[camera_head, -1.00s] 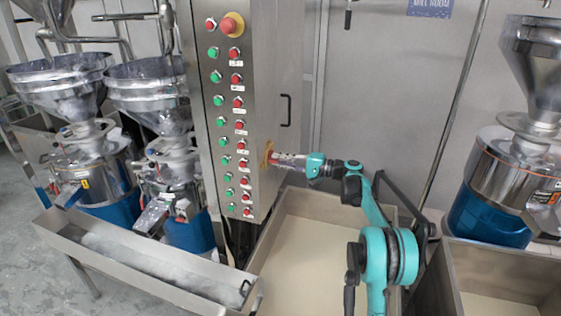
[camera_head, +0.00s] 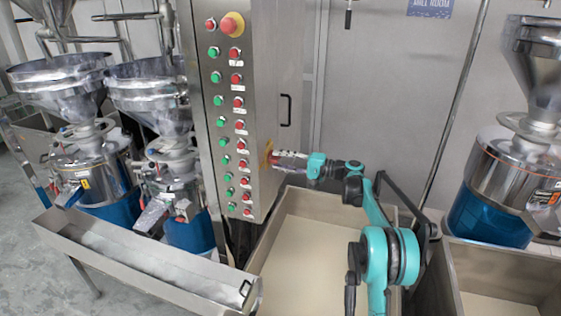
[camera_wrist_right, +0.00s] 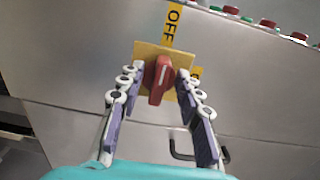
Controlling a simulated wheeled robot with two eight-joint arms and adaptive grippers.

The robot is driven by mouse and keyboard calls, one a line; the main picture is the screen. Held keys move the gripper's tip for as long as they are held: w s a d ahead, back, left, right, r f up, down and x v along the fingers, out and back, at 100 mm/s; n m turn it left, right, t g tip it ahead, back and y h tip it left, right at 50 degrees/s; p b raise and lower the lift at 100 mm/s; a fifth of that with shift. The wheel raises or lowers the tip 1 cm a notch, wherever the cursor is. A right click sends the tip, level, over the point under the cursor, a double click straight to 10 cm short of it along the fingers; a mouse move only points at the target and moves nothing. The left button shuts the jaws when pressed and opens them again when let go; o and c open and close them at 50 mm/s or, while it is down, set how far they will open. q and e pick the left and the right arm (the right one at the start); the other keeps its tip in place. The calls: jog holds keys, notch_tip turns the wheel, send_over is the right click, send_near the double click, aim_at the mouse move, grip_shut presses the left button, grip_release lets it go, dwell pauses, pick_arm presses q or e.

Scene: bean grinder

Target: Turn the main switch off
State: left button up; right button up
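The main switch is a red knob (camera_wrist_right: 160,80) on a yellow square plate (camera_wrist_right: 152,54) on the side of the steel control cabinet. Its white mark points up, close to the yellow OFF label (camera_wrist_right: 171,24). A second yellow label (camera_wrist_right: 196,73) is mostly hidden behind a finger. My right gripper (camera_wrist_right: 162,78) has one finger on each side of the knob, with narrow gaps of plate showing, so it looks open around it. My left gripper is not in view.
The cabinet front (camera_head: 205,120) carries green and red buttons and a red emergency button (camera_head: 231,25). A black handle (camera_head: 286,110) sticks out near the switch. Open steel bins (camera_head: 320,250) stand below my right arm. Grinders stand at left and right.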

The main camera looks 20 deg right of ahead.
jog(key=v, duration=1.1)
jog(key=shift+s+d, duration=0.2)
jog(key=shift+d, duration=0.05)
jog(key=s+a+f+n+g+h+b, duration=0.1)
jog(key=s+a+f+g+h+b, duration=0.15)
jog(key=s+a, duration=0.5)
jog(key=s+a+f+n+g+h+b, duration=0.1)
jog(key=s+a+f+h+b, duration=0.3)
jog(key=s+a, duration=0.4)
jog(key=s+f+n+h+b, duration=0.2)
jog(key=s+f+h+b, duration=0.1)
jog(key=s+f, duration=0.6)
jog(key=s+f+n+h+b, duration=0.2)
jog(key=s+f+h, duration=0.3)
jog(key=s+f, duration=0.5)
jog(key=s+b, duration=0.1)
jog(key=s, duration=0.4)
jog(key=shift+s+a+n+t+b, duration=0.2)
jog(key=shift+a+n+t+b, duration=0.05)
jog(key=shift+n+t+b, duration=0.1)
jog(key=shift+h, duration=0.25)
